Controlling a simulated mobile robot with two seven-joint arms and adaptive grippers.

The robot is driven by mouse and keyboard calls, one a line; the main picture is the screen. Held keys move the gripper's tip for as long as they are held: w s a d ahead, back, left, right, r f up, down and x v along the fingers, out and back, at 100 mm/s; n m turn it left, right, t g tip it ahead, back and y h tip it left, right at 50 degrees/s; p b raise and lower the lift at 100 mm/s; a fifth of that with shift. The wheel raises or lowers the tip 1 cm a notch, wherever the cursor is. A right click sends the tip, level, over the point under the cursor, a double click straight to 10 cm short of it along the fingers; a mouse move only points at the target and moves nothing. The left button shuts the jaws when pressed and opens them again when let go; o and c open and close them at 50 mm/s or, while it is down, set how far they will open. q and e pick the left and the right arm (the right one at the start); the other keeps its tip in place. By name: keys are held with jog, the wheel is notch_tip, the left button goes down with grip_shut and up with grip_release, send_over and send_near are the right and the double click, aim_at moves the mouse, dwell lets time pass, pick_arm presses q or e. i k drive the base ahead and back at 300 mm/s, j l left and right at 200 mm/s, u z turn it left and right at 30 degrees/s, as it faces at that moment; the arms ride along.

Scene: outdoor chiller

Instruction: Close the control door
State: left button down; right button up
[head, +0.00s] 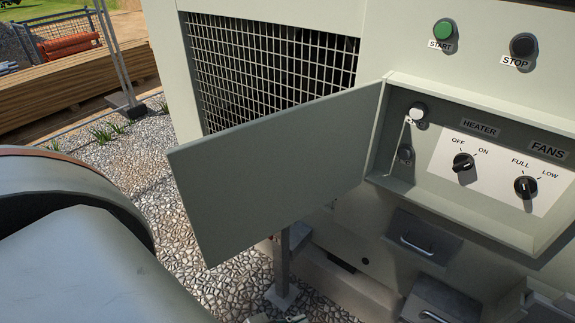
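The control door (270,170) is a flat grey-green panel. It stands wide open, swung out to the left from its hinge side at the left edge of the control box (400,185). The box's inside is exposed, with a heater knob (463,161) and a fans knob (525,187) on a white plate. A thin metal stay or latch rod (404,140) hangs at the left inside the box. Neither gripper can be made out, and nothing is seen touching the door. A large grey rounded arm part of mine fills the lower left.
A metal grille (270,65) lies behind the door. Green start (444,30) and black stop (522,45) buttons sit above the box. Grey handled drawers or boxes (424,242) are below. Small parts at the bottom edge are unclear. Gravel (145,165) and stacked timber (70,75) are left.

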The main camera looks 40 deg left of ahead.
aim_at(239, 186)
jog(key=j+z, duration=0.15)
jog(key=j, duration=0.3)
jog(key=k+j+z, duration=0.15)
jog(key=j, duration=0.25)
jog(key=k+j+z, duration=0.1)
jog(key=j, duration=0.35)
jog(key=k+j+z, duration=0.15)
jog(key=j, duration=0.25)
jog(key=j+z, duration=0.15)
jog(key=j, duration=0.25)
jog(key=k+j+z, duration=0.15)
jog(key=j, duration=0.25)
jog(key=k+j+z, duration=0.15)
jog(key=k+j, duration=0.1)
jog(key=j, duration=0.1)
